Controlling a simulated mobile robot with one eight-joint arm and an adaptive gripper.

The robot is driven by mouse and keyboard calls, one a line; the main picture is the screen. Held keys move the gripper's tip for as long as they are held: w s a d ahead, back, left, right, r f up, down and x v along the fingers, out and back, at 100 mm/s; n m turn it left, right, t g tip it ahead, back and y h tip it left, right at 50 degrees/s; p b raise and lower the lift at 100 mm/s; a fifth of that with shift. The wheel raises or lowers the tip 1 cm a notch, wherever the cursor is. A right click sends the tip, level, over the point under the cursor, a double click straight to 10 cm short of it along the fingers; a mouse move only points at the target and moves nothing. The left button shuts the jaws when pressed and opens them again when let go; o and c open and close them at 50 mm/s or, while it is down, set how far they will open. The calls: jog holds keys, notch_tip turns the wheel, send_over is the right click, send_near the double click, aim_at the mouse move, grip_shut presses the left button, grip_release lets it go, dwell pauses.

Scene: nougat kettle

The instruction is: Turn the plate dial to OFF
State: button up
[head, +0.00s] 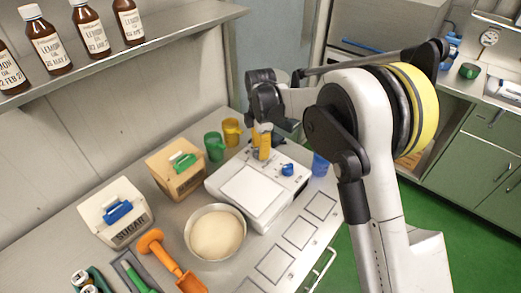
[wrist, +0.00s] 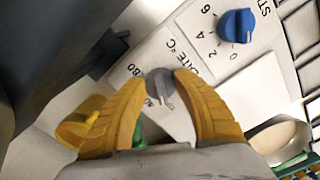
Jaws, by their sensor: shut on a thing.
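The plate dial is a small grey knob (wrist: 160,84) between my fingertips in the wrist view, beside partly covered "°C" lettering and numbers. Its exact setting is hard to read. My gripper (wrist: 153,82) has its yellow-brown fingers shut on the dial from both sides. In the head view my gripper (head: 263,146) reaches down onto the back part of the white hot plate unit (head: 226,204) and hides the grey dial. A blue dial (wrist: 236,26) with a 0 to 6 scale sits apart from my fingers; it also shows in the head view (head: 288,169).
A steel bowl (head: 189,236) of pale contents stands at the front of the unit. Green (head: 214,147) and yellow (head: 231,132) cups stand close behind it, and a blue cup (head: 320,165) to its right. Canisters and orange tools lie left.

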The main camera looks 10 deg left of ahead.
jog(key=shift+n, duration=0.6)
jog(key=o, duration=1.2)
jog(key=shift+c, duration=0.2)
notch_tip(320, 180, up, 12)
